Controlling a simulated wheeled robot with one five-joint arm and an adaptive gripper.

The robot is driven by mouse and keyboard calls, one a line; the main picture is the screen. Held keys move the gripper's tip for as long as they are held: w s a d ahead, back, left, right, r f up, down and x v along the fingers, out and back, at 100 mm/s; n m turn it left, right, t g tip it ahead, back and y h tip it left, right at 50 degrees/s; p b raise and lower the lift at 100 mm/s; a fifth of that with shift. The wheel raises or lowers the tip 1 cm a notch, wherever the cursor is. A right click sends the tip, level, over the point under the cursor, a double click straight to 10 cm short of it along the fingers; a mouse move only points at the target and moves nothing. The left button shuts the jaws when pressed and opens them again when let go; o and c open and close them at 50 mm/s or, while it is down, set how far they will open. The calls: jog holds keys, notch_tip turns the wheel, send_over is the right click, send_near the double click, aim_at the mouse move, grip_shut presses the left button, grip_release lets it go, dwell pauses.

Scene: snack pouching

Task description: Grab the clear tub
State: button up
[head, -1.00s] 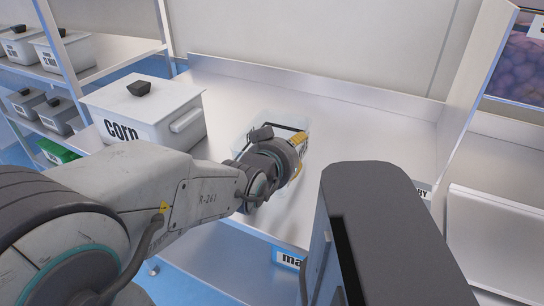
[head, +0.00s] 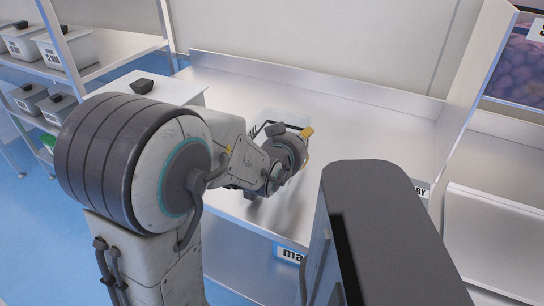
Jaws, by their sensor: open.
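The clear tub (head: 288,117) stands on the metal counter (head: 350,125) near the middle of the head view. Only its far rim and upper edge show; my wrist and gripper cover most of it. My gripper (head: 283,132) is over the tub's near side, with dark fingers and a yellow part at its end. It is open. Whether the fingers touch the tub or straddle its wall is hidden.
A white lidded bin (head: 157,90) with a black handle stands to the left, partly behind my arm. Shelves with more bins (head: 72,48) stand further left. The counter is clear behind and right of the tub, up to a side panel (head: 478,80).

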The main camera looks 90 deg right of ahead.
grip_shut()
dwell(0.4)
